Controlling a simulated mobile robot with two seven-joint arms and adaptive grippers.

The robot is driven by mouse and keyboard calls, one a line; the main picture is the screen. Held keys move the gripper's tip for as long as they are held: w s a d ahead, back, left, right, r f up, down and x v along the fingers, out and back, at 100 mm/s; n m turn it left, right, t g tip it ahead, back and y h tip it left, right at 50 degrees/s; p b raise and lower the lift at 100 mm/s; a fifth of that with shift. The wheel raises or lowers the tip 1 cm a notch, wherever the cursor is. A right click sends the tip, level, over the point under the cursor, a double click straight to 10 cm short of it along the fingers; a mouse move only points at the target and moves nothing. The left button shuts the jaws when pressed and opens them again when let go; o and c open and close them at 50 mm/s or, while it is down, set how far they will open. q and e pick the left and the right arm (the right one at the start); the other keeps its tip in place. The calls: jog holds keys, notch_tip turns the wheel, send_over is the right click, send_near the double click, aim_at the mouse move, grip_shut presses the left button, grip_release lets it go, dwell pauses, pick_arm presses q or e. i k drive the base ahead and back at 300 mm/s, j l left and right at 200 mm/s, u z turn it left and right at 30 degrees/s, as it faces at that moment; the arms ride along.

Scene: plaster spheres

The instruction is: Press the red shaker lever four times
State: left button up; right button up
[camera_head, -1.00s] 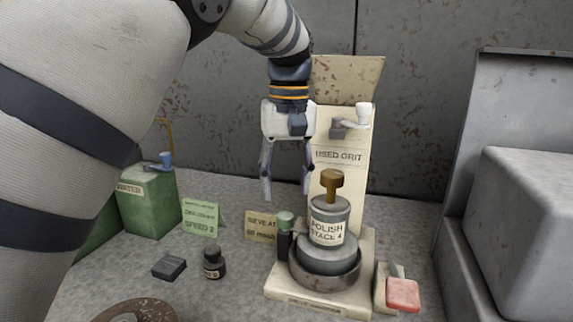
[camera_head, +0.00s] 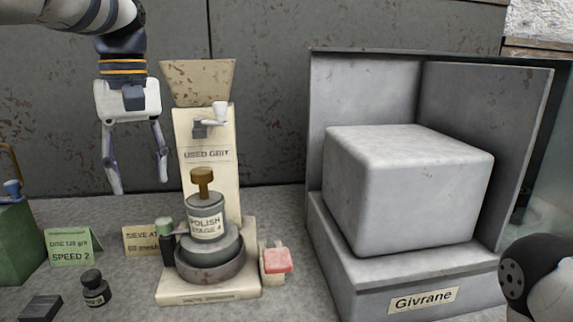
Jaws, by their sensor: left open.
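The red shaker lever (camera_head: 278,261) is a small red paddle on a cream mount at the right side of the shaker base. The shaker (camera_head: 208,285) is a cream stand with a grey ring bowl and a stacked pot labelled "POLISH STAGE 4" (camera_head: 207,224) with a brown knob on top. My left gripper (camera_head: 140,188) hangs open and empty, pointing down, to the left of the shaker's tall back panel and well away from the lever. Part of my right arm (camera_head: 540,280) shows at the lower right edge; its gripper is out of view.
A grey block (camera_head: 410,190) sits in a large grey housing labelled "Givrane" (camera_head: 423,299) at the right. A hopper (camera_head: 198,82) tops the panel. Cards (camera_head: 74,246), a dark jar (camera_head: 95,288) and a green box (camera_head: 14,240) stand left.

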aim_at(276, 260)
jog(key=k, duration=1.3)
